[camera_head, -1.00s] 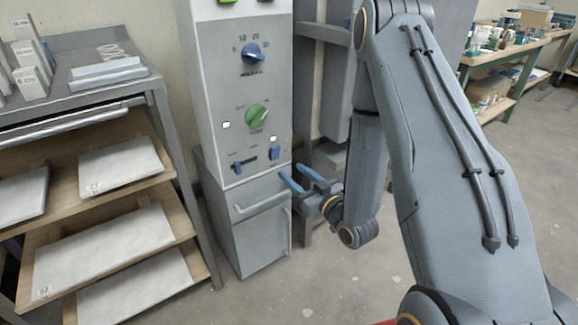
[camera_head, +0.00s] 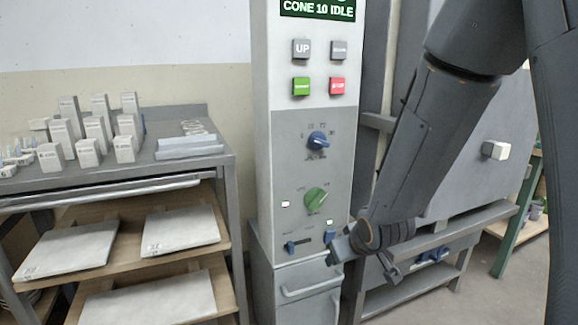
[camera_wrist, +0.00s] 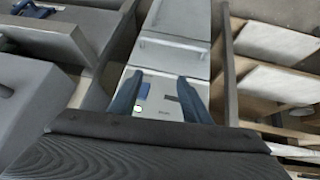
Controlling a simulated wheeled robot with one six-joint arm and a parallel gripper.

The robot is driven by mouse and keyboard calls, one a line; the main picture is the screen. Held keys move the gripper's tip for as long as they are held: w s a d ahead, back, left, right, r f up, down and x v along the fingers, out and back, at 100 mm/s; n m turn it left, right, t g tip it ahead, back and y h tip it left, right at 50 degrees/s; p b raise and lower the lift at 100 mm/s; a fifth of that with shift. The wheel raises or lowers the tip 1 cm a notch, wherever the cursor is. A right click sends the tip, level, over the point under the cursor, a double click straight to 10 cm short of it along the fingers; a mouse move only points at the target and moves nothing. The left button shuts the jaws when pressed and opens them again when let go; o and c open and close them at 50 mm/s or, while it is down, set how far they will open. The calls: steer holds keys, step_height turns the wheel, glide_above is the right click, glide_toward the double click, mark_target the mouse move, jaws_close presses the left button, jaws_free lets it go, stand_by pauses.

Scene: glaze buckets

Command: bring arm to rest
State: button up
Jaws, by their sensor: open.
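My gripper (camera_wrist: 158,82) is open and empty, with two blue fingers spread apart in the wrist view. In the head view it (camera_head: 338,252) is at the lower right of the grey control panel (camera_head: 286,160), beside the lower right blue switch (camera_head: 330,235). It hides part of the panel's right edge. In the wrist view the panel face (camera_wrist: 160,102) lies between and beyond the fingers, with a blue switch (camera_wrist: 143,90) near the left finger. I cannot tell whether a finger touches the panel.
A green dial (camera_head: 316,198) and a blue dial (camera_head: 318,140) sit on the panel; its display reads CONE 10 IDLE. A shelf rack with white slabs (camera_head: 185,230) and small blocks (camera_head: 62,135) stands at left. A large grey cabinet (camera_head: 470,150) stands behind my arm at right.

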steer(key=s+a+r+g, duration=0.1)
steer(key=s+r+g, duration=0.2)
steer(key=s, duration=0.6)
steer(key=s+a+r+m+g, duration=0.15)
steer(key=s+r, duration=0.25)
steer(key=s, duration=0.4)
steer(key=s+a+r+g, duration=0.1)
steer(key=s+r+g, duration=0.2)
steer(key=s, duration=0.6)
steer(key=d+r+m+h+p, duration=0.1)
steer(key=d+r+p, duration=0.8)
steer(key=p, duration=0.9)
steer(key=shift+r+m, duration=0.4)
steer(key=shift+m, duration=0.45)
